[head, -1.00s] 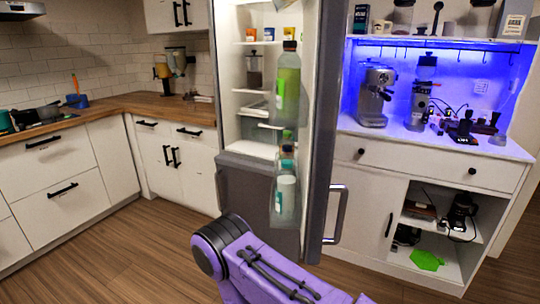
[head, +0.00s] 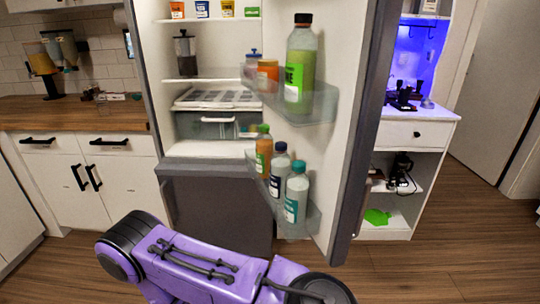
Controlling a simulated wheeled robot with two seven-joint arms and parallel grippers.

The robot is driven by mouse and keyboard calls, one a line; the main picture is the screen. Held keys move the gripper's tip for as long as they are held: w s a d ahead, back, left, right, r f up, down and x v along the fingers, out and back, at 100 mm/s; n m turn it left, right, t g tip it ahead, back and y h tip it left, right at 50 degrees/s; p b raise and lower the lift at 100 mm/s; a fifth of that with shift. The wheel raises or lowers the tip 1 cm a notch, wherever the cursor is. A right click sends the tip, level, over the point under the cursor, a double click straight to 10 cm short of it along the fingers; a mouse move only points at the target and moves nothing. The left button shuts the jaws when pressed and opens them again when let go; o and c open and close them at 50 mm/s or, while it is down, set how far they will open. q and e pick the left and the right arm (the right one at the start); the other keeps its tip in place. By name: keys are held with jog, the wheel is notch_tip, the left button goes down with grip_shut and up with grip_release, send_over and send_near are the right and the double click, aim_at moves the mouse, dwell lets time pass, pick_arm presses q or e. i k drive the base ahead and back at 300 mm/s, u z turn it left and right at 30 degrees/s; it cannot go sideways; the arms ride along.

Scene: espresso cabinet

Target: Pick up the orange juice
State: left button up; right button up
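The fridge (head: 215,205) stands open in front of me. A small bottle with orange contents and a green cap (head: 264,155), which looks like the orange juice, stands upright in the lower door shelf (head: 297,222). A purple link of my arm crosses the bottom of the view, below the door shelf and apart from the bottles. Neither of my grippers is in view.
The upper door shelf (head: 318,110) holds a tall green bottle (head: 300,65) and an orange jar (head: 267,75). The open door's edge (head: 362,130) is at right. A wooden counter (head: 75,112) is at left.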

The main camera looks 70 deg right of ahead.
aim_at(264, 142)
jog(key=z, duration=2.95)
jog(key=i, duration=0.45)
